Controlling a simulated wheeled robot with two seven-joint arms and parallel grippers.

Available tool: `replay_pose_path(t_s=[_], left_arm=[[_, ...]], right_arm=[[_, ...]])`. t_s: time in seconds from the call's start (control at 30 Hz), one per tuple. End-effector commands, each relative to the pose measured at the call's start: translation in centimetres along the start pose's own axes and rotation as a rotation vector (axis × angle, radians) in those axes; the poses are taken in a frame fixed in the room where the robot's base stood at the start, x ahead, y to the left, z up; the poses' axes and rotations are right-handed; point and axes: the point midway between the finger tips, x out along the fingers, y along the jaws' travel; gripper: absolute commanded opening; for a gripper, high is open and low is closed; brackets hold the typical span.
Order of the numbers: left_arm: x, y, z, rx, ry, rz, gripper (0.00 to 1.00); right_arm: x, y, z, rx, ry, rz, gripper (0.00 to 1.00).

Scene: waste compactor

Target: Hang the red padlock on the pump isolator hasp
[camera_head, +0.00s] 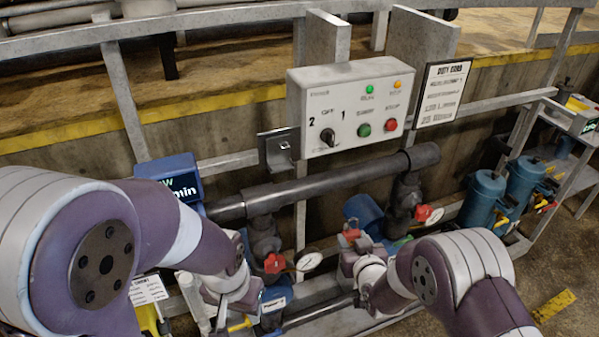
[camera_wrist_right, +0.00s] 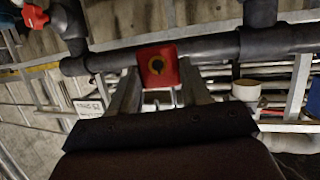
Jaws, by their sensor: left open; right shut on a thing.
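The red padlock (camera_wrist_right: 157,66) is between the two fingers of my right gripper (camera_wrist_right: 157,95), which is shut on it; its dark keyhole face is toward the wrist camera. Its shackle cannot be made out. In the head view the right gripper (camera_head: 350,250) is low, in front of the pipework, with a small red shape at its tip. A grey metal bracket (camera_head: 278,151), which looks like the hasp, is at the left edge of the control box (camera_head: 352,108), above and left of the right gripper. My left gripper (camera_head: 228,297) is low at left, partly hidden by its arm, open.
A thick dark pipe (camera_head: 330,182) runs below the box. Red valve handles (camera_head: 274,263) and white gauges (camera_head: 309,261) stand near both grippers. Blue canisters (camera_head: 484,197) are at right. A duty card (camera_head: 443,93) hangs beside the box. The space before the box is clear.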

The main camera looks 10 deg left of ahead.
Motion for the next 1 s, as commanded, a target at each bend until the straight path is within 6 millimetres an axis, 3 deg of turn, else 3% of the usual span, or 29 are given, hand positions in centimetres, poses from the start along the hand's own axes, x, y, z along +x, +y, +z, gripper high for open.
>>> replay_pose_path(t_s=[0.03,0.1,0.2,0.3,0.47,0.87,1.0], left_arm=[[-1.6,0.0,-0.2,0.000,0.000,0.000,0.44],[-2.4,0.0,-0.3,0.000,0.000,0.000,0.44],[-3.2,0.0,-0.4,0.000,0.000,0.000,0.44],[-3.8,0.0,-0.5,0.000,0.000,0.000,0.44],[-4.0,0.0,-0.5,0.000,0.000,0.000,0.44],[-3.2,0.0,-0.4,0.000,0.000,0.000,0.44],[-3.0,0.0,-0.4,0.000,0.000,0.000,0.44]], right_arm=[[-0.4,-2.4,-4.4,-0.013,0.013,-0.042,0.22],[-0.9,-5.5,-8.4,-0.030,0.012,-0.096,0.22],[-2.2,-9.2,-12.8,-0.050,0.008,-0.159,0.22],[-3.4,-11.7,-15.6,-0.063,0.005,-0.204,0.22],[-4.3,-13.4,-17.4,-0.072,0.000,-0.234,0.22],[-4.3,-13.4,-17.1,-0.071,0.000,-0.235,0.22],[-3.2,-13.7,-17.7,-0.070,-0.001,-0.235,0.22]])
